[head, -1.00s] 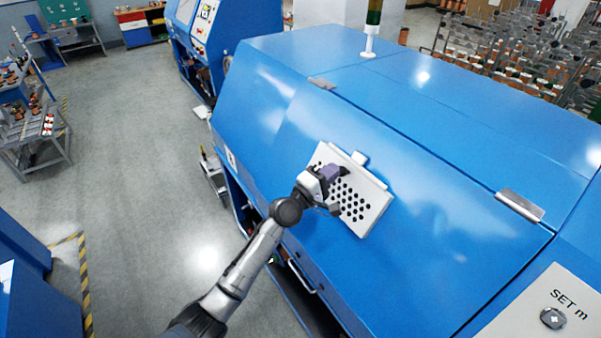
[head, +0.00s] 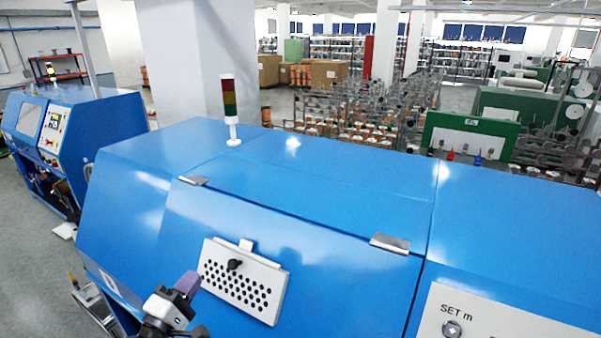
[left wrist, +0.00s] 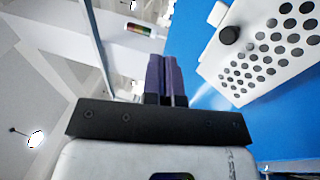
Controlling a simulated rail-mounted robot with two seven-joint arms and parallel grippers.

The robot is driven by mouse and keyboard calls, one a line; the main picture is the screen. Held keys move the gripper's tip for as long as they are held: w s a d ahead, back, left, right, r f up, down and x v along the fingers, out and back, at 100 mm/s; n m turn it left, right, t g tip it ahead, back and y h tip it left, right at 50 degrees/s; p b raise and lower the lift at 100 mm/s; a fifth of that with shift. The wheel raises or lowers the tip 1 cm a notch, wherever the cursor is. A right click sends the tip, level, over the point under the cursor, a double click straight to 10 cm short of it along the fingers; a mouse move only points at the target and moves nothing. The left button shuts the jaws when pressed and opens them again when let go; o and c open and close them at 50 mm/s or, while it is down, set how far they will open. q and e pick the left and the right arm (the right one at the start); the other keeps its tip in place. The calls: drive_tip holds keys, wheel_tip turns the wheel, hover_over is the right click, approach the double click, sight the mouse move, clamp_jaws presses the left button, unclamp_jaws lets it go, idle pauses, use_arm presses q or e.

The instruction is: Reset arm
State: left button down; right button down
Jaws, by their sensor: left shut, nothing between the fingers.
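My left gripper (head: 187,284) is at the bottom of the head view, in front of the blue machine's sloping cover (head: 330,268). In the left wrist view its two purple fingers (left wrist: 164,75) are pressed together with nothing between them. A white perforated panel (head: 262,303) with a black knob (head: 235,264) is on the cover, up and to the right of the gripper in the head view. The panel also shows at the upper right of the left wrist view (left wrist: 262,62), apart from the fingers. My right gripper is not in view.
A signal tower (head: 230,105) stands on top of the machine. A second blue machine (head: 75,135) is at the left. Grey floor (head: 30,240) lies open at the left. Racks of spools (head: 370,115) and a green machine (head: 470,138) are behind.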

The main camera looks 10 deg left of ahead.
use_arm(q)
drive_tip(key=s+d+f+m+g+y, duration=0.1)
drive_tip(key=s+d+f+m+g, duration=0.2)
drive_tip(key=s+f+m+g, duration=0.2)
drive_tip(key=s+d+f+m+g+y+p, duration=0.1)
drive_tip(key=s+d+f+m+g, duration=0.2)
drive_tip(key=s+f+m+g, duration=0.3)
drive_tip(key=s+d+f+m+g+y, duration=0.2)
drive_tip(key=s+f+m+g, duration=0.3)
drive_tip(key=s+f, duration=0.9)
drive_tip(key=s+d+m, duration=0.1)
drive_tip(key=s, duration=1)
drive_tip(key=shift+d+m+g+p, duration=0.3)
drive_tip(key=shift+d+m+p, duration=0.05)
drive_tip(key=shift+d+m, duration=0.05)
drive_tip(key=shift+f, duration=0.1)
